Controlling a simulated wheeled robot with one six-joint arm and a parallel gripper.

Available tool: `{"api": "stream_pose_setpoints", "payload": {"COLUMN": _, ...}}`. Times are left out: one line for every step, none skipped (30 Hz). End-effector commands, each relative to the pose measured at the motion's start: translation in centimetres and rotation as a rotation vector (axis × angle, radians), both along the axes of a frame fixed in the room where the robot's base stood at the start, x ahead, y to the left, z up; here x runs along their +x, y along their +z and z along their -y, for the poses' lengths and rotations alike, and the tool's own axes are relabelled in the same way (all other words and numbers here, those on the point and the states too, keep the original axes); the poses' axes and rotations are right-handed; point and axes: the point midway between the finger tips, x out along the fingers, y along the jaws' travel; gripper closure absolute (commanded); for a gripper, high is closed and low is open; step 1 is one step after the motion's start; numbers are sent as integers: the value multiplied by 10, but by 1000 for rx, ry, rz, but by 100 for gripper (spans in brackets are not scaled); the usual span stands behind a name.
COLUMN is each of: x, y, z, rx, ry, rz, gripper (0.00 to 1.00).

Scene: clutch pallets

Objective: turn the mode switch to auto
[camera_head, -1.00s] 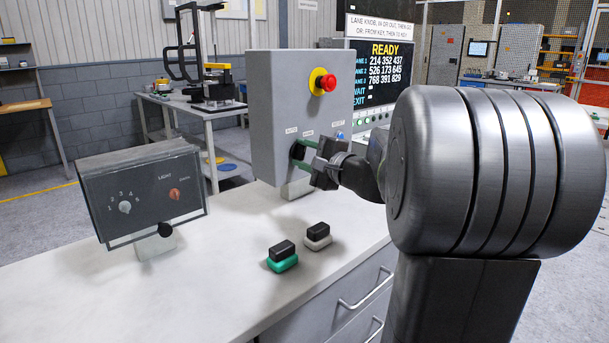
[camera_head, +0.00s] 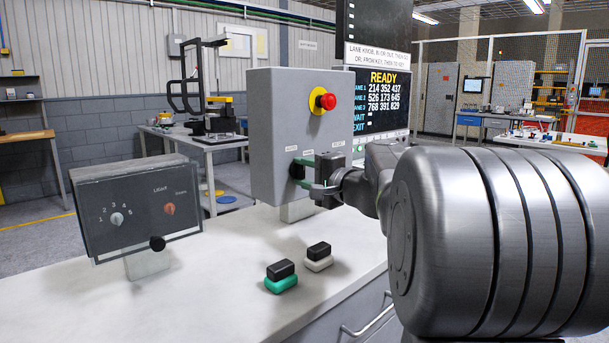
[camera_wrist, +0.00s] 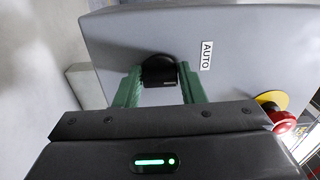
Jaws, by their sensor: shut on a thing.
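The mode switch (camera_wrist: 158,70) is a black knob on the front of the grey control box (camera_head: 268,110). In the wrist view it sits between the two green fingers of my gripper (camera_wrist: 158,92), beside a label reading AUTO (camera_wrist: 206,56). My gripper (camera_head: 305,172) is shut on the knob, its fingers reaching it from the right in the head view. The knob (camera_head: 296,170) is partly hidden by the fingers there, and the small labels above it are too small to read. Which label the knob points at, I cannot tell.
A red emergency button (camera_head: 326,101) on a yellow ring sticks out above the switch. A grey panel with dials (camera_head: 138,212) stands at the left. Green (camera_head: 281,284) and white (camera_head: 319,264) black-topped blocks sit on the white counter (camera_head: 225,290), with bare counter around them.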

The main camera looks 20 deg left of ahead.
Motion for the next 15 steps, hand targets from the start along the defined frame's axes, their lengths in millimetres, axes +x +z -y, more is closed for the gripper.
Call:
{"api": "stream_pose_setpoints", "payload": {"x": 0, "y": -1, "z": 0, "rx": -2, "ry": 1, "rz": -1, "gripper": 87}}
{"api": "stream_pose_setpoints", "payload": {"x": 0, "y": -1, "z": 0, "rx": -2, "ry": 1, "rz": -1, "gripper": 87}}
{"api": "stream_pose_setpoints", "payload": {"x": 0, "y": -1, "z": 0, "rx": -2, "ry": 1, "rz": -1, "gripper": 60}}
{"api": "stream_pose_setpoints", "payload": {"x": 0, "y": -1, "z": 0, "rx": -2, "ry": 1, "rz": -1, "gripper": 54}}
{"api": "stream_pose_setpoints", "payload": {"x": 0, "y": -1, "z": 0, "rx": -2, "ry": 1, "rz": -1, "gripper": 48}}
{"api": "stream_pose_setpoints", "payload": {"x": 0, "y": -1, "z": 0, "rx": -2, "ry": 1, "rz": -1, "gripper": 45}}
{"api": "stream_pose_setpoints", "payload": {"x": 0, "y": -1, "z": 0, "rx": -2, "ry": 1, "rz": -1, "gripper": 45}}
{"api": "stream_pose_setpoints", "payload": {"x": 0, "y": -1, "z": 0, "rx": -2, "ry": 1, "rz": -1, "gripper": 45}}
{"api": "stream_pose_setpoints", "payload": {"x": 0, "y": -1, "z": 0, "rx": -1, "ry": 1, "rz": -1, "gripper": 45}}
{"api": "stream_pose_setpoints", "payload": {"x": 0, "y": -1, "z": 0, "rx": -1, "ry": 1, "rz": -1, "gripper": 45}}
{"api": "stream_pose_setpoints", "payload": {"x": 0, "y": -1, "z": 0, "rx": -1, "ry": 1, "rz": -1, "gripper": 45}}
{"api": "stream_pose_setpoints", "payload": {"x": 0, "y": -1, "z": 0, "rx": -1, "ry": 1, "rz": -1, "gripper": 45}}
{"api": "stream_pose_setpoints", "payload": {"x": 0, "y": -1, "z": 0, "rx": -1, "ry": 1, "rz": -1, "gripper": 45}}
{"api": "stream_pose_setpoints", "payload": {"x": 0, "y": -1, "z": 1, "rx": -1, "ry": 0, "rz": -1, "gripper": 45}}
{"api": "stream_pose_setpoints", "payload": {"x": -1, "y": 0, "z": 2, "rx": -1, "ry": 0, "rz": -1, "gripper": 45}}
